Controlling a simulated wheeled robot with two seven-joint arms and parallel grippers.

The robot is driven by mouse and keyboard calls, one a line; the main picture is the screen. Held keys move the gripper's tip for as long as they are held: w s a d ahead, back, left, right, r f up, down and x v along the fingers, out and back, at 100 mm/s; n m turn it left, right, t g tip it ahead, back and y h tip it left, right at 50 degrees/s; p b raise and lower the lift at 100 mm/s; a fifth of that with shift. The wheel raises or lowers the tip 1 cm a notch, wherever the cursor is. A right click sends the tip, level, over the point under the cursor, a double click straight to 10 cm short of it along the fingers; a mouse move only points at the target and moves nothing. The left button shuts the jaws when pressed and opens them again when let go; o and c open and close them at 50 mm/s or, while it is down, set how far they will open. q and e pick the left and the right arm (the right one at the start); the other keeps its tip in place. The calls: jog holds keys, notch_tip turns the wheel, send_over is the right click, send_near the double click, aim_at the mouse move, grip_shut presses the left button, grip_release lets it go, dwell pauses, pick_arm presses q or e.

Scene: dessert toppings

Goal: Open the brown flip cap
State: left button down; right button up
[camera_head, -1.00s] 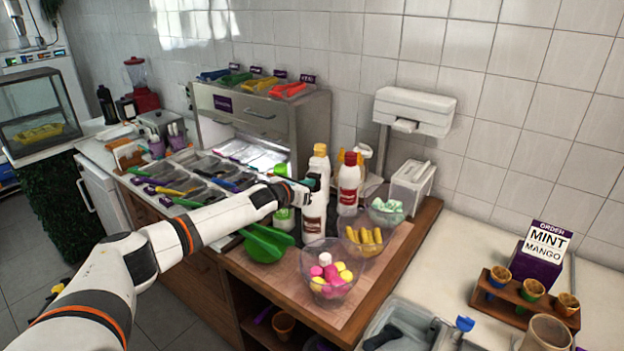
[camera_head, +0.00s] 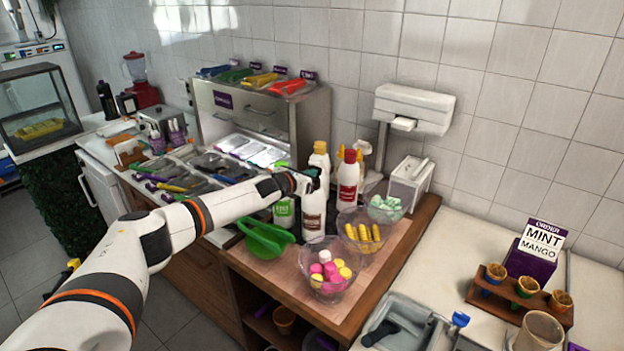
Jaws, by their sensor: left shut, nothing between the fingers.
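A white bottle with a brown label (camera_head: 313,214) stands upright on the wooden counter. Its top is mostly hidden by my left gripper (camera_head: 309,178), so I cannot make out the brown flip cap or whether it is open. My left gripper is shut and empty, coming in from the left at the height of the bottle's top. I cannot tell whether its fingertips touch the cap. My right gripper is not in view.
A red-capped bottle (camera_head: 348,180) and a tan-capped bottle (camera_head: 320,160) stand close behind. Bowls of sweets (camera_head: 330,287) and yellow pieces (camera_head: 362,247) stand in front and right.

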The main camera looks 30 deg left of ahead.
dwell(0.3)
pick_arm(q)
jog(key=shift+w+f, duration=0.1)
jog(key=shift+w, duration=0.4)
jog(key=shift+w+a, duration=0.35)
jog(key=shift+w, duration=0.45)
